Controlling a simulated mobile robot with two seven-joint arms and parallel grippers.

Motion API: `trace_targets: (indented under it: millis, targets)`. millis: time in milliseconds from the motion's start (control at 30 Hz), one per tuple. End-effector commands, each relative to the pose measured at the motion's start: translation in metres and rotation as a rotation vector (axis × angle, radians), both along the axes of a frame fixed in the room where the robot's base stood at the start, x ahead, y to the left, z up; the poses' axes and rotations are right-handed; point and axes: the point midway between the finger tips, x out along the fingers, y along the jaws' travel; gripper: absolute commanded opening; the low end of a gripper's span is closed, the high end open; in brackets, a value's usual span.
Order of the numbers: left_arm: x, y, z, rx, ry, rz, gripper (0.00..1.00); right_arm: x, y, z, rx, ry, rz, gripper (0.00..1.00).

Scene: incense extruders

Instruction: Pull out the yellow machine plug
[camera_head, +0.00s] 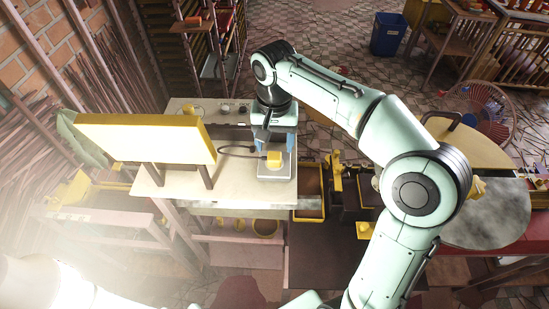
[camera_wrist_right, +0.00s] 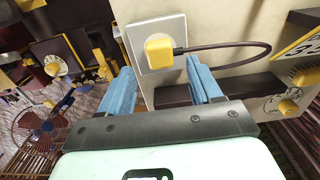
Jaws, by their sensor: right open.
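The yellow plug (camera_head: 274,158) sits in a pale square socket plate (camera_head: 283,172) on the beige machine panel. In the right wrist view the plug (camera_wrist_right: 159,50) is seated against the socket plate (camera_wrist_right: 174,24), and a dark cord (camera_wrist_right: 262,47) loops from it to the right. My right gripper (camera_head: 275,145) is at the plug. Its two blue fingers are apart and empty, and in the right wrist view the gripper (camera_wrist_right: 157,72) has a finger to each side, with the plug appearing between and just beyond the tips. Neither finger visibly touches it. My left gripper is out of view.
A large yellow box-like panel (camera_head: 150,138) stands left of the plug on the beige panel (camera_head: 165,180). Knobs (camera_head: 225,108) line the far edge. Yellow trays (camera_head: 309,206) and a round table (camera_head: 485,212) lie to the right. A blue bin (camera_head: 387,34) stands farther back.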

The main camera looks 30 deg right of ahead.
Motion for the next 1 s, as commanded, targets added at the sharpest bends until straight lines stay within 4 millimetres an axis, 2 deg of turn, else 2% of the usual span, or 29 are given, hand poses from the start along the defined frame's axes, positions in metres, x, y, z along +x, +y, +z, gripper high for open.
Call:
trace_targets:
  millis: [67,200,333,500,1000]
  targets:
    - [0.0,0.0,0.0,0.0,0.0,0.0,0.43,-0.001,-0.001,-0.013,0.0,0.004,-0.001,0.64]
    - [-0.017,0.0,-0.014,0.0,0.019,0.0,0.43,-0.002,0.0,-0.035,0.0,0.004,0.0,0.64]
    - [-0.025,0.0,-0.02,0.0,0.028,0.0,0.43,-0.002,0.0,-0.046,0.0,0.004,0.0,0.64]
    - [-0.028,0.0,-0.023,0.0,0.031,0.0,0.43,-0.001,0.0,-0.052,-0.001,0.001,0.0,0.64]
    - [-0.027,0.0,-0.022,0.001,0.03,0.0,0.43,0.0,0.0,-0.051,0.0,0.0,-0.001,0.64]
